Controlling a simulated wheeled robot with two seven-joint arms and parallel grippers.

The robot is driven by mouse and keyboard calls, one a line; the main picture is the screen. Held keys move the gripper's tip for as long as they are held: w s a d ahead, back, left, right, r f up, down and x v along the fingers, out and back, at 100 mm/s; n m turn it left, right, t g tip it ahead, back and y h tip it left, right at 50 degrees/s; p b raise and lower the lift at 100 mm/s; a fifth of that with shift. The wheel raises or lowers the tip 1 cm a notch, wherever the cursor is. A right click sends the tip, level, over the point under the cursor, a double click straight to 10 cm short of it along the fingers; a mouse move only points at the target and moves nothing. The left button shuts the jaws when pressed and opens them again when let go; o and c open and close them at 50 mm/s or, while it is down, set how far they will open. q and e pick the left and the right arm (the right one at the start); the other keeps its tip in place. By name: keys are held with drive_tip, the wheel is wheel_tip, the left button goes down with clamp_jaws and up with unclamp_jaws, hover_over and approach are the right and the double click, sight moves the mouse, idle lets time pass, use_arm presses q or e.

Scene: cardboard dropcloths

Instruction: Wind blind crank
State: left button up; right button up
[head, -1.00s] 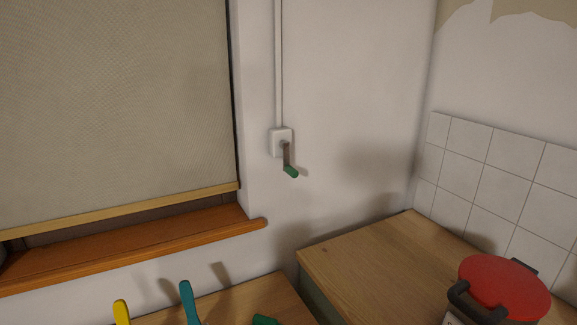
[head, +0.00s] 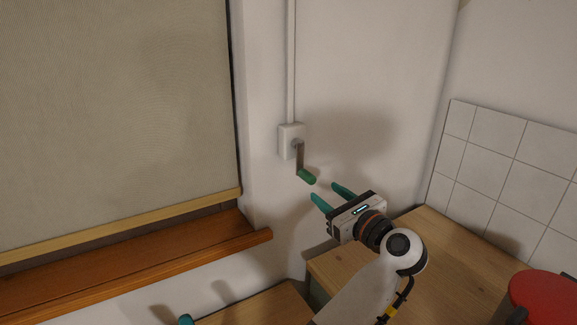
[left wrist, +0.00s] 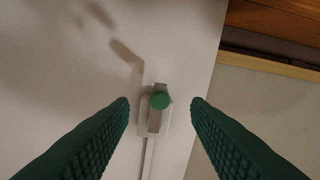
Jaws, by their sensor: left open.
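The blind crank has a white wall box (head: 288,141), a short metal arm (head: 299,158) hanging down, and a green handle knob (head: 307,176) at its lower end. The fabric blind (head: 115,105) hangs at the left with a wooden bottom bar just above the sill. My left gripper (head: 331,193) is open, its teal fingers apart and pointing at the knob from the lower right, a short gap away. In the left wrist view the green knob (left wrist: 160,100) lies between and beyond the two fingers, end-on, untouched.
A wooden window sill (head: 130,262) juts out below the blind. A wooden counter (head: 450,262) stands below and right of the crank, with a red round object (head: 545,298) at its right. A white conduit (head: 291,60) runs up from the box. The wall around the crank is clear.

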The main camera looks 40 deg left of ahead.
sight(303, 174)
use_arm(q)
drive_tip(key=a+p, duration=0.1)
drive_tip(key=w+a+r+p, duration=0.1)
drive_tip(key=a, duration=0.1)
drive_tip(key=shift+r, duration=0.1)
drive_tip(key=x, duration=0.2)
drive_tip(key=p+x, duration=0.1)
drive_tip(key=x, duration=0.1)
drive_tip(key=p+x, duration=0.1)
drive_tip(key=x, duration=0.2)
drive_tip(key=shift+f, duration=0.3)
drive_tip(key=shift+w+a, duration=0.1)
use_arm(e)
drive_tip(key=r, duration=0.1)
drive_tip(key=d+r, duration=0.1)
drive_tip(key=s+d+r, duration=0.1)
drive_tip(key=shift+d+r, duration=0.1)
drive_tip(key=shift+r, duration=0.3)
use_arm(q)
drive_tip(key=shift+f, duration=0.1)
clamp_jaws()
use_arm(e)
drive_tip(key=shift+d+f, duration=0.1)
drive_tip(key=shift+d, duration=0.2)
